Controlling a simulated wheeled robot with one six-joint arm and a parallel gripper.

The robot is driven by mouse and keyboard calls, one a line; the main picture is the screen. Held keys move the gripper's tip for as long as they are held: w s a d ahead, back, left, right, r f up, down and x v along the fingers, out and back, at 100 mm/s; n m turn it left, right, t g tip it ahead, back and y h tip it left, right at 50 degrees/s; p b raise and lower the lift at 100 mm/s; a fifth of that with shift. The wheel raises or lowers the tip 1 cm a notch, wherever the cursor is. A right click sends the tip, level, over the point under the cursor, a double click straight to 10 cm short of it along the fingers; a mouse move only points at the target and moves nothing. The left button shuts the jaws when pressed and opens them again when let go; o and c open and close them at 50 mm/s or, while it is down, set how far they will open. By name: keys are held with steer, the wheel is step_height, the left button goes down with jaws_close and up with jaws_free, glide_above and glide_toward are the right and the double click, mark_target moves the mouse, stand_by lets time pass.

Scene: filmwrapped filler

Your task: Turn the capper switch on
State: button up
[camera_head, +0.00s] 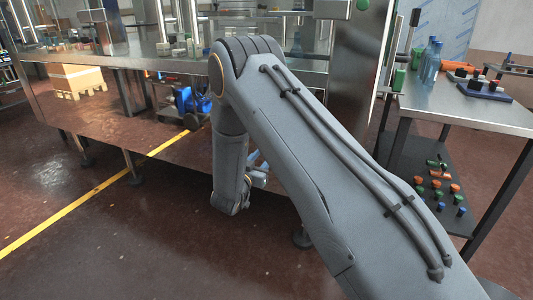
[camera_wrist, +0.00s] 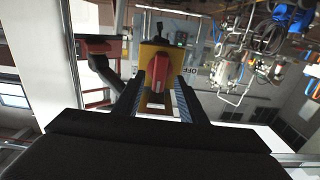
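In the wrist view, the capper switch is a red handle (camera_wrist: 158,70) on a yellow plate (camera_wrist: 148,50). An "OFF" label shows just to its right. My gripper (camera_wrist: 160,82) is open, with one finger on each side of the red handle. Whether either finger touches the handle cannot be told. In the head view, my arm covers the middle of the picture, and the switch and the fingers cannot be made out there.
In the wrist view, another red part (camera_wrist: 100,45) on a dark arm stands left of the switch. In the head view, a steel machine (camera_head: 120,120) stands behind my arm. A side table (camera_head: 455,105) with bottles is at the right. Floor at the lower left is clear.

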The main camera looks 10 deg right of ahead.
steer(key=v, duration=0.3)
steer(key=shift+s+a, duration=0.15)
steer(key=shift+s, duration=0.05)
steer(key=shift+r, duration=0.1)
